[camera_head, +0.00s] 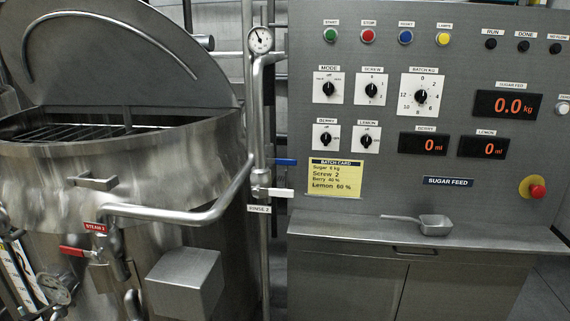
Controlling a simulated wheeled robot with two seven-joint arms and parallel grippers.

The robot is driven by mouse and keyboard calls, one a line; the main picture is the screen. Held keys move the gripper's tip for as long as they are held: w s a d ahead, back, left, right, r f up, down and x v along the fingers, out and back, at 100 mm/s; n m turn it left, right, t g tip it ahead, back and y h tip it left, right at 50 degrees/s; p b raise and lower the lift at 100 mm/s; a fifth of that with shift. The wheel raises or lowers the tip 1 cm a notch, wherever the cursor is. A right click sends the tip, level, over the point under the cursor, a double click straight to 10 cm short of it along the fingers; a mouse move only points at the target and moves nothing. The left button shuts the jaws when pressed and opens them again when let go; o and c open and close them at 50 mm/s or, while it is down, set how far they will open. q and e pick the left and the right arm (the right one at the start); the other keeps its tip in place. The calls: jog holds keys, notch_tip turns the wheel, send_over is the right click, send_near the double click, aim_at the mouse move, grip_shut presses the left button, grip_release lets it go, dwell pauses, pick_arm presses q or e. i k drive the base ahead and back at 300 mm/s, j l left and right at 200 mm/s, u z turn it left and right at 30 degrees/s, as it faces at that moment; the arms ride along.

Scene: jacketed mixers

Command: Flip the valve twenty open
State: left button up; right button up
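No valve marked twenty is readable here. A valve with a white lever (276,193) sits on the vertical pipe between the kettle and the panel, its lever level and pointing right. A tag just below it (258,209) seems to read RINSE 2. A blue lever (284,162) sits above it, also level. A red lever (76,253) is on the kettle's front at lower left, below a red tag (95,227) that seems to read STEAM with a small, unclear numeral. Neither of my grippers shows.
The steel kettle (120,175) has its lid raised. A bent pipe (190,213) crosses its front. The grey control panel (450,60) with knobs and displays fills the right. A metal scoop (435,225) lies on the ledge (350,230); the rest of the ledge is clear.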

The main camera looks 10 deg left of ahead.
aim_at(277, 160)
jog(key=i+j, duration=0.1)
jog(key=j, duration=0.25)
jog(key=i+j, duration=0.1)
jog(key=j, duration=0.25)
jog(key=i+j, duration=0.15)
jog(key=j, duration=0.2)
jog(key=i+j+u, duration=0.1)
jog(key=j, duration=0.25)
jog(key=i+j, duration=0.1)
jog(key=j, duration=0.25)
